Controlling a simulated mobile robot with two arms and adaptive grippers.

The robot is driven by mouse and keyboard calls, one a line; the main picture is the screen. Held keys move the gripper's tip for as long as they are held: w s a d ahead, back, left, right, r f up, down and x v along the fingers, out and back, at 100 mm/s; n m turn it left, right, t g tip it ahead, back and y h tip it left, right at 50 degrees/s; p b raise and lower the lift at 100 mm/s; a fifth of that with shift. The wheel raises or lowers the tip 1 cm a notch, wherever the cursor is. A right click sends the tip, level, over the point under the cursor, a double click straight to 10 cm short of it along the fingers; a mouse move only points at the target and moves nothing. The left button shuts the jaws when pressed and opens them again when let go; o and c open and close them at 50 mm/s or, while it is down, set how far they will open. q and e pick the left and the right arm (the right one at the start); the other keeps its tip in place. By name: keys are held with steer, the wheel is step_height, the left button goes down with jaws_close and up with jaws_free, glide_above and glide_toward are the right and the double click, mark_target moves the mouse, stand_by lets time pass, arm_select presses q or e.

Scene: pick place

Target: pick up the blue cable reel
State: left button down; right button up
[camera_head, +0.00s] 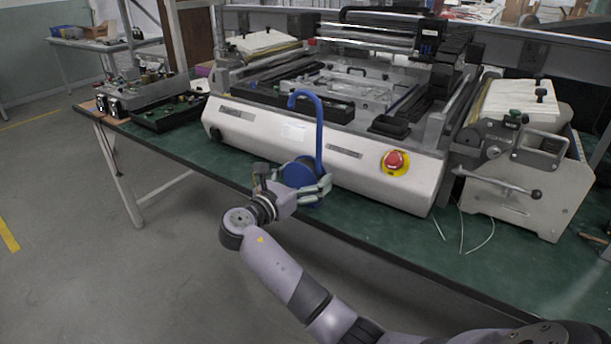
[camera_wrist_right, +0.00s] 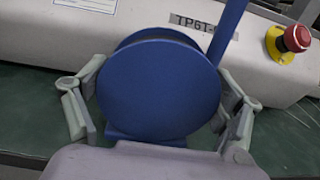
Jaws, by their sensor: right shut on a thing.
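The blue cable reel (camera_head: 299,174) has a round drum and a tall hooked blue rod rising from it. It is upright at the front edge of the green table, in front of the white machine. My right gripper (camera_head: 307,189) is shut on the reel, with fingers on both sides of the drum. In the right wrist view the reel's blue disc (camera_wrist_right: 158,88) fills the middle, between the fingers of my right gripper (camera_wrist_right: 160,112). A blue base shows under the disc. I cannot tell whether it touches the table. My left gripper is not in view.
The green table (camera_head: 400,232) carries a large white machine (camera_head: 352,165) with a red stop button (camera_head: 394,160) close behind the reel. A white side unit (camera_head: 530,185) with levers stands at right. Thin cables (camera_head: 462,228) lie on the table. Electronics (camera_head: 148,92) sit at the left end.

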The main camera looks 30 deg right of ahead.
steer(key=c, duration=0.9)
steer(key=shift+r, duration=0.2)
